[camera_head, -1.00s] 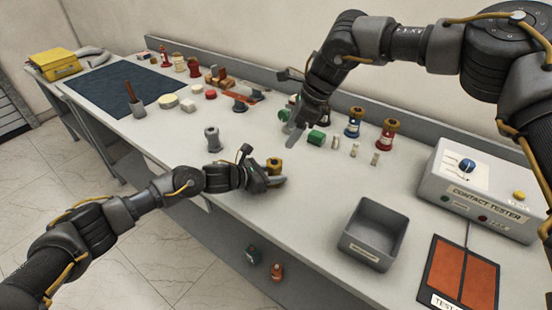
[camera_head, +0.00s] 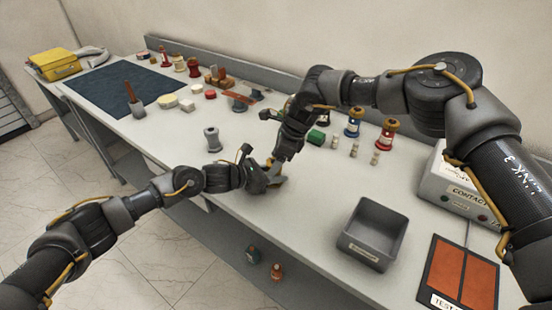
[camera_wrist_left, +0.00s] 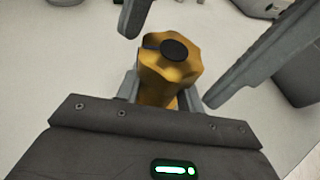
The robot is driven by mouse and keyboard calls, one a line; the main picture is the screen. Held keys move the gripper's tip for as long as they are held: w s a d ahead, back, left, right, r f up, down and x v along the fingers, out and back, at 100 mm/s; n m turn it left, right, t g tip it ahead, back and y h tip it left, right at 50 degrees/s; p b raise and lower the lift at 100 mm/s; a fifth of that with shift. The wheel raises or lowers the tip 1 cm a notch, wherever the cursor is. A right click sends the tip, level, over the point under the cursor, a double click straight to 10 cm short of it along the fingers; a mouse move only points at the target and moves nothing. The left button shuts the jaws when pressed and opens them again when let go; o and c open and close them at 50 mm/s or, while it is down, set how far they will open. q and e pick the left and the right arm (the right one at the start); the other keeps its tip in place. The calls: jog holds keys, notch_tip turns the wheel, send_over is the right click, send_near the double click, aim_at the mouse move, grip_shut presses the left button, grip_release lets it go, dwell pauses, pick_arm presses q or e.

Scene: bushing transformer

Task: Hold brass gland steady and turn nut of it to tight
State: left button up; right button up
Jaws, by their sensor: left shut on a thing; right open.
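The brass gland (camera_wrist_left: 160,92) stands on the bench, with its lobed nut (camera_wrist_left: 168,72) on top and a black round centre in it. My left gripper (camera_head: 270,182) is shut on the gland's lower body; in the left wrist view its fingers sit on both sides below the nut. My right gripper (camera_head: 279,161) is right above the gland. Its two open fingers (camera_wrist_left: 195,55) show on either side of the nut with gaps, apart from it. In the head view the grippers hide most of the gland.
A grey cylinder fitting (camera_head: 211,139) stands left of the gland. A green part (camera_head: 316,137), blue (camera_head: 353,122) and red bushings (camera_head: 387,133) stand behind to the right. A grey bin (camera_head: 370,234) is at the front right. The bench between gland and bin is clear.

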jog(key=shift+c, duration=0.2)
jog(key=c, duration=1)
jog(key=shift+o, duration=0.2)
jog(key=shift+m, duration=0.3)
jog(key=m+t, duration=0.1)
jog(key=m, duration=0.2)
jog(key=m+t+h, duration=0.1)
jog(key=m, duration=0.2)
jog(key=shift+s+a, duration=0.15)
jog(key=shift+s, duration=0.05)
jog(key=m+h, duration=0.1)
jog(key=m, duration=0.2)
jog(key=m+t+h, duration=0.1)
jog(key=m, duration=0.2)
jog(key=shift+a+m+t, duration=0.1)
jog(key=shift+m+t, duration=0.2)
jog(key=o, duration=1)
jog(key=shift+s, duration=0.1)
